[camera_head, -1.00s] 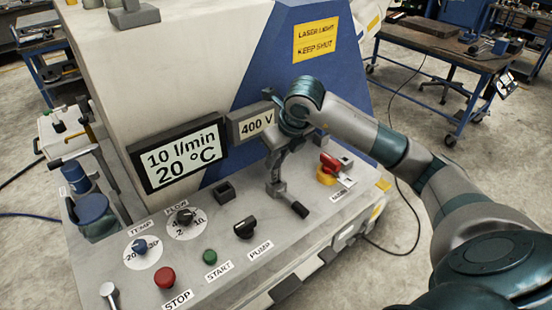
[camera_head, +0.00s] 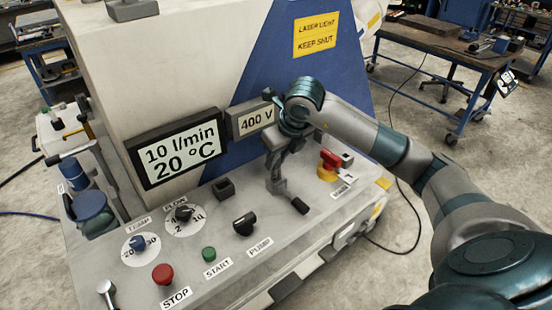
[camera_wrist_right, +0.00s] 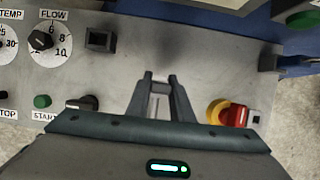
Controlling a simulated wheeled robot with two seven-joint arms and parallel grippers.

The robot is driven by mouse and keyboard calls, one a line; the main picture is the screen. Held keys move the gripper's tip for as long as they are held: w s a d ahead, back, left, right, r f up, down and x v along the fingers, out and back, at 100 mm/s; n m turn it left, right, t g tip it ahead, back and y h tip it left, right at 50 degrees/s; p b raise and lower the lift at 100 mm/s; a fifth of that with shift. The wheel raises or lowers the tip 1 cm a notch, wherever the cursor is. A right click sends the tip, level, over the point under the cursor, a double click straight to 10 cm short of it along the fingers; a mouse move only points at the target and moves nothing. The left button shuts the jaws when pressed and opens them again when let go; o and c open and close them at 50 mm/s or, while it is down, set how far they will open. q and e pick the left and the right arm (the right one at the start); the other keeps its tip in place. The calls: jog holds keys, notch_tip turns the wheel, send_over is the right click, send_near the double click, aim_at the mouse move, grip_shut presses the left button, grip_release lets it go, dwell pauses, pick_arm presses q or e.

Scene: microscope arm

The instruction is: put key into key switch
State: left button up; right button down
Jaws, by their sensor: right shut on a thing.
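My right gripper (camera_head: 276,187) hangs over the control panel (camera_head: 190,265), between the black square block and the red-and-yellow main switch. In the right wrist view its fingers (camera_wrist_right: 160,82) are close together on a small light-grey piece (camera_wrist_right: 160,88), which looks like the key; most of it is hidden by the fingers. The black square block (camera_head: 223,189), also in the right wrist view (camera_wrist_right: 101,39), has a square opening; I cannot tell whether it is the key switch. No other key switch can be made out with certainty. My left gripper is out of view.
The main switch (camera_head: 329,161) is right of the gripper. The pump knob (camera_head: 245,223), green start button (camera_head: 208,254), red stop button (camera_head: 162,274) and flow dial (camera_head: 183,213) stand on the panel. The displays (camera_head: 178,152) rise behind.

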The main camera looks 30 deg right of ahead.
aim_at(280, 167)
jog(key=shift+f+b, duration=0.65)
jog(key=shift+f, duration=0.1)
jog(key=shift+f, duration=0.1)
jog(key=shift+s+d+f+b, duration=0.1)
jog(key=shift+d+f+b, duration=0.15)
jog(key=shift+f+b, duration=0.2)
jog(key=shift+s+d+f+b, duration=0.1)
jog(key=shift+d+f+b, duration=0.1)
jog(key=shift+f+b, duration=0.25)
jog(key=shift+r, duration=0.1)
jog(key=shift+w+d+r, duration=0.1)
jog(key=shift+w+r, duration=0.05)
jog(key=shift+r, duration=0.05)
jog(key=shift+r+p, duration=0.65)
jog(key=shift+r, duration=0.8)
jog(key=shift+a+r, duration=0.1)
jog(key=shift+a, duration=0.2)
